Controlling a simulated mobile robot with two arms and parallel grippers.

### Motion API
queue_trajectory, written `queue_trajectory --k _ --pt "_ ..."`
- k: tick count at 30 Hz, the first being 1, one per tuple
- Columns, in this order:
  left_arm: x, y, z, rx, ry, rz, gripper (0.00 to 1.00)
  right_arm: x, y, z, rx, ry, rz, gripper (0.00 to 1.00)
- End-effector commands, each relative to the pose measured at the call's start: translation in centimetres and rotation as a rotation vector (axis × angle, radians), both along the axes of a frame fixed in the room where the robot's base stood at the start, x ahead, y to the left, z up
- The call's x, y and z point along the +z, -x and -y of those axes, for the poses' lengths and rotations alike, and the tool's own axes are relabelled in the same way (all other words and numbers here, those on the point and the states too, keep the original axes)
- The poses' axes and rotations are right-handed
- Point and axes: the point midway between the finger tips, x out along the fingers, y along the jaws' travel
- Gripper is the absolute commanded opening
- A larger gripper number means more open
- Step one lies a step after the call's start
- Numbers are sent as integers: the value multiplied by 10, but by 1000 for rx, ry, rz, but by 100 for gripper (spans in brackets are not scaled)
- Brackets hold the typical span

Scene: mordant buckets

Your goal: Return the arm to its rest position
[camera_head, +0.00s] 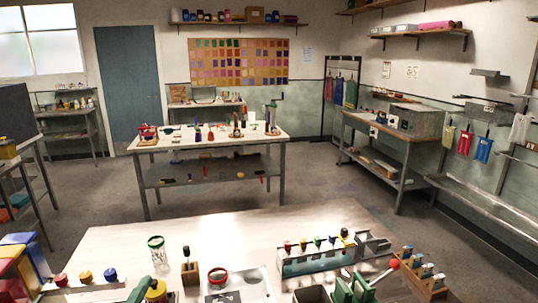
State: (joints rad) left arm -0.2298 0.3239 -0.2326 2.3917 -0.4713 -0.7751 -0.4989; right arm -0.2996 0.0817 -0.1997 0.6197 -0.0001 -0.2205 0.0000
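Neither my left nor my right gripper shows in the head view, and I see no part of either arm that I can be sure of. The near table (230,243) fills the bottom of the view, with its front edge cut off. On it stand a green tool with a red-knobbed lever (376,280), a rack of several coloured-topped bottles (316,260), a green-rimmed glass (157,249) and a small wooden block holder (190,272). A red ring-shaped item (218,275) lies near a pale tray.
A second table (215,146) with tools stands behind, across open floor (100,205). A workbench (385,137) and a long metal trough (490,208) run along the right wall. Coloured bins (25,262) stand at the lower left. A blue door (128,85) is in the back wall.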

Motion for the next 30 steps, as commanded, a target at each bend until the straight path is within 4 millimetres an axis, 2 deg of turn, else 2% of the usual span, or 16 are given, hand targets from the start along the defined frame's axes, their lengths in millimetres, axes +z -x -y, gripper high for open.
queue_trajectory --k 1,3,6,9,12,18,21,26,29,30 --pt "-37 16 -7 58 128 -131 84 0 0 0 0 0 0 47" --pt "-82 42 -12 140 289 -299 84 0 0 0 0 0 0 47" --pt "-133 84 -12 253 472 -506 84 0 0 0 0 0 1 47" --pt "-167 124 -7 352 603 -671 84 0 0 0 0 0 1 47" --pt "-192 162 0 442 706 -812 84 0 0 0 0 0 1 47" --pt "-222 235 18 609 856 -1058 84 0 -1 -1 0 -1 1 47" --pt "-263 222 17 607 842 -1058 84 -9 -1 -1 0 -1 2 47" --pt "-324 215 19 613 832 -1077 84 -19 0 -2 0 -2 2 47" --pt "-371 214 20 618 826 -1091 84 -27 0 -2 -1 -3 1 47" --pt "-393 215 20 621 822 -1099 84 -31 -1 -3 -1 -3 1 47"
